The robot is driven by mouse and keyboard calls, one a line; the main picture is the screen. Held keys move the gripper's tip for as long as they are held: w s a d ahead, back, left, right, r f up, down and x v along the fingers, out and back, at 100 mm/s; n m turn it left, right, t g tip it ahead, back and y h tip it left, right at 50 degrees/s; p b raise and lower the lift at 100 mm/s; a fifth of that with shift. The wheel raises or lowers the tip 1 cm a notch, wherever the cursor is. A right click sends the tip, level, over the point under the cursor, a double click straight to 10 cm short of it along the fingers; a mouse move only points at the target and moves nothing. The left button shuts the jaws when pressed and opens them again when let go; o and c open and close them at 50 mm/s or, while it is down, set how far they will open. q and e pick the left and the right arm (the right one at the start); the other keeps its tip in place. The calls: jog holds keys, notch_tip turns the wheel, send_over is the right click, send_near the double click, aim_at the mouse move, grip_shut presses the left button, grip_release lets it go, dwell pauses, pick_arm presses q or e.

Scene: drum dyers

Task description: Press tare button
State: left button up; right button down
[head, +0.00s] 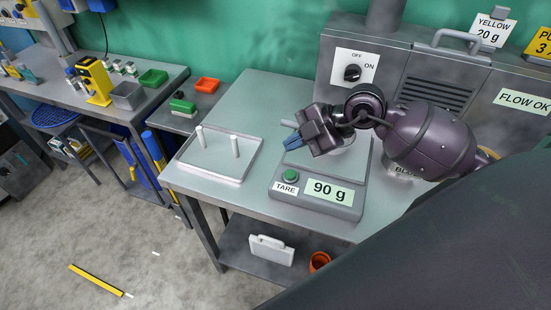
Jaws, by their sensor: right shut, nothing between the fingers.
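A grey scale stands on the metal table, with its display (328,193) reading "90 g". The green tare button (291,176) is at the front left of the scale, above a "TARE" label (286,188). My right gripper (289,145) is over the back left of the scale, its blue fingertips shut and pointing left and down. The fingertips are above and behind the button in the picture, apart from it. My gripper and arm hide part of the weighing plate and what is on it. My left gripper is not in view.
A shallow tray (212,178) with two white upright pegs sits left of the scale. Behind stands a grey machine with an OFF/ON knob (353,73). A container labelled "BLUE" is partly hidden by my arm. Bare tabletop (262,100) lies behind the tray.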

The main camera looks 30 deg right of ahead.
jog(key=w, duration=0.1)
jog(key=b, duration=0.7)
send_over(291, 175)
jog(key=shift+h, duration=0.3)
notch_tip(291, 175, down, 6)
jog(key=shift+f, duration=1.05)
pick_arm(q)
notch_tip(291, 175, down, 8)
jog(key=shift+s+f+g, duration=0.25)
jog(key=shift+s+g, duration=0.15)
pick_arm(e)
jog(key=shift+f, duration=0.2)
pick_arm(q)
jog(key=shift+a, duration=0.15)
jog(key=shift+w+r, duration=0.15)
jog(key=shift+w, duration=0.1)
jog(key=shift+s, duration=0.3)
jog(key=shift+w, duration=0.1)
pick_arm(e)
jog(key=shift+f, duration=0.15)
